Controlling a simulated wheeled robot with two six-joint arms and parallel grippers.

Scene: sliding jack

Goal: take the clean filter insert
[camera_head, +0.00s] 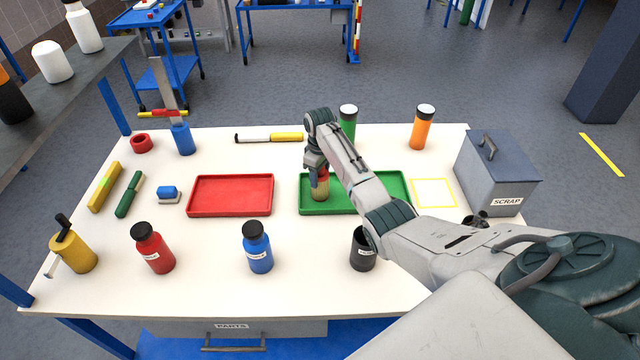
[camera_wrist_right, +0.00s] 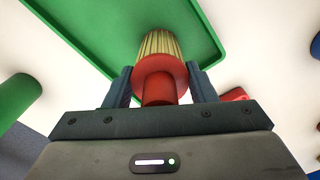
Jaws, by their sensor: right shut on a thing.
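The filter insert (camera_head: 320,190) has a pale yellow pleated body and a red top. It is at the left part of the green tray (camera_head: 385,178). My right gripper (camera_head: 318,168) comes down over it and is shut on its red top. In the right wrist view the red cap and stem of the filter insert (camera_wrist_right: 158,75) are between the two dark fingers (camera_wrist_right: 158,88), with the pleated body towards the green tray (camera_wrist_right: 85,30). I cannot tell whether it touches the tray floor. My left gripper is not in view.
A red tray (camera_head: 230,196) lies left of the green one. Red (camera_head: 153,250), blue (camera_head: 257,248) and black (camera_head: 362,250) containers stand in front. Green (camera_head: 348,118) and orange (camera_head: 421,128) bottles stand behind. A grey scrap box (camera_head: 497,175) is at right, beside a yellow-outlined square (camera_head: 434,193).

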